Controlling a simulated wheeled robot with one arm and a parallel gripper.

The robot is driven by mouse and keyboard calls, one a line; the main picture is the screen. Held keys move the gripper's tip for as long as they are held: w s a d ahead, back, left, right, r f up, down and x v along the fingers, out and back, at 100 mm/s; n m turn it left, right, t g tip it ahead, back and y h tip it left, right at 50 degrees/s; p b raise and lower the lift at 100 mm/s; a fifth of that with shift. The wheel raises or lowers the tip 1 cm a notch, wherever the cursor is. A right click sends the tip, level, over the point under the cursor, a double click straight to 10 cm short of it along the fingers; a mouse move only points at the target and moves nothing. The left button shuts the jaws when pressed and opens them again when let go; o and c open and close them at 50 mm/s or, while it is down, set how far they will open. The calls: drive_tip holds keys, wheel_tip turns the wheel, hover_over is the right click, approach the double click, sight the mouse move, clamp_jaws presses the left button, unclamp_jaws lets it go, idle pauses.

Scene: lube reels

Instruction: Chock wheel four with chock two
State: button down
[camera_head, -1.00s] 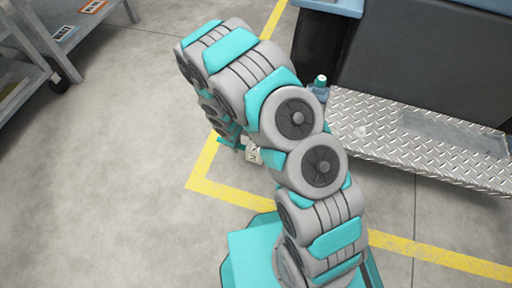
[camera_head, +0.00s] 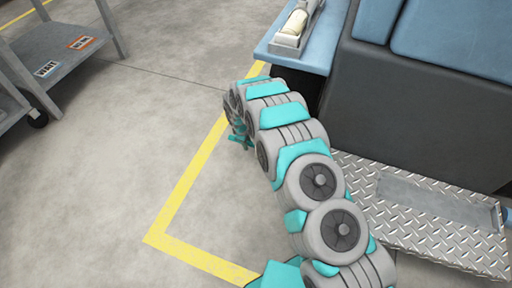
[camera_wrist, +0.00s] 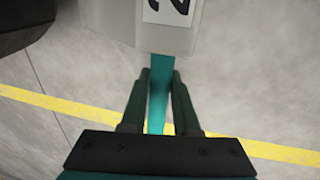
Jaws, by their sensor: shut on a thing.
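Chock two (camera_wrist: 165,22) is a pale grey block with a white label bearing a "2", at the top of the wrist view, partly cut off. A teal handle runs from it toward me. My gripper (camera_wrist: 160,78) is shut on this handle and holds the chock over the floor. In the head view my gripper (camera_head: 240,138) is small beyond my arm, near the machine's far end, and the chock cannot be made out. A dark rounded shape (camera_wrist: 22,22) at the wrist view's top left may be a tyre; its number does not show.
A grey-and-blue machine (camera_head: 420,100) with a diamond-plate step (camera_head: 440,235) stands on the right. A yellow floor line (camera_head: 190,180) runs along it. The floor between is clear.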

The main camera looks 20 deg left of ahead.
drive_tip(key=shift+w+f, duration=0.2)
drive_tip(key=shift+w, duration=0.05)
drive_tip(key=shift+w+d+f+b, duration=0.1)
drive_tip(key=shift+w+f+b, duration=0.2)
drive_tip(key=shift+f, duration=0.4)
drive_tip(key=shift+w+a+f+b, duration=0.1)
drive_tip(key=shift+w+f+b, duration=0.2)
drive_tip(key=shift+f, duration=0.35)
drive_tip(key=shift+w+d+f+b, duration=0.1)
drive_tip(key=shift+w+f+b, duration=0.15)
drive_tip(key=shift+f, duration=0.45)
drive_tip(key=shift+w+d+b, duration=0.1)
drive_tip(key=shift+w+b, duration=0.4)
drive_tip(key=shift+w, duration=1.35)
drive_tip(key=shift+w+d+b, duration=0.2)
drive_tip(key=shift+w+b, duration=0.15)
drive_tip(key=shift+w, duration=1.35)
drive_tip(key=shift+r, duration=0.1)
drive_tip(key=c, duration=0.6)
unclamp_jaws()
drive_tip(key=shift+w, duration=0.1)
drive_tip(key=shift+r, duration=0.1)
